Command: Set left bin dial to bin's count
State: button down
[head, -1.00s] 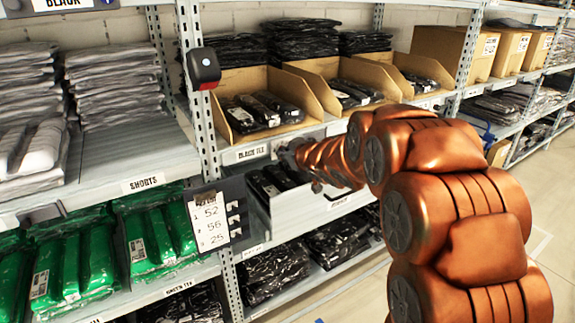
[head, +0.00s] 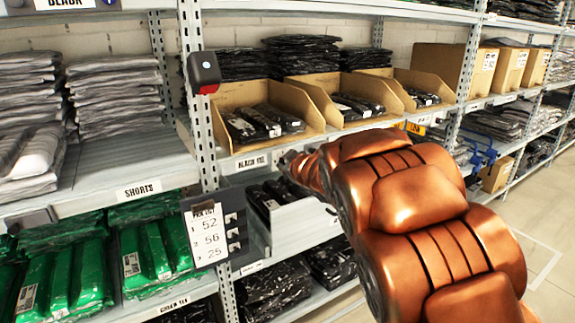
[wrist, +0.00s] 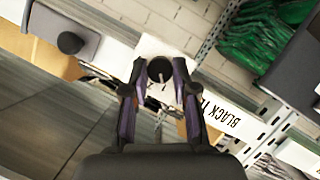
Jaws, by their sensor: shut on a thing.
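The left cardboard bin (head: 298,103) stands on the middle shelf with a few black packages (head: 262,121) lying in it. The shelf label below it reads as black. My gripper (head: 287,161) is at the shelf's front edge, below and right of that bin's front. In the wrist view, its two fingers (wrist: 159,82) are closed on the sides of a dark round dial (wrist: 160,68) on a white plate. The dial's face has a small light mark; its setting cannot be read. In the head view, the arm hides the dial.
A pick list (head: 209,236) showing 52, 56 and 25 hangs on the post. A red-and-black device (head: 204,72) juts out above it. Another dark knob (wrist: 70,42) is left in the wrist view. A white tray (head: 300,222) of black packages sits below my gripper. The right aisle is clear.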

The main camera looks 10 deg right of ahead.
jog(key=c, duration=0.9)
grip_release()
jog(key=shift+s, duration=0.15)
jog(key=v, duration=1.1)
jog(key=shift+s+r, duration=0.25)
jog(key=shift+s, duration=0.1)
jog(key=shift+d, duration=0.1)
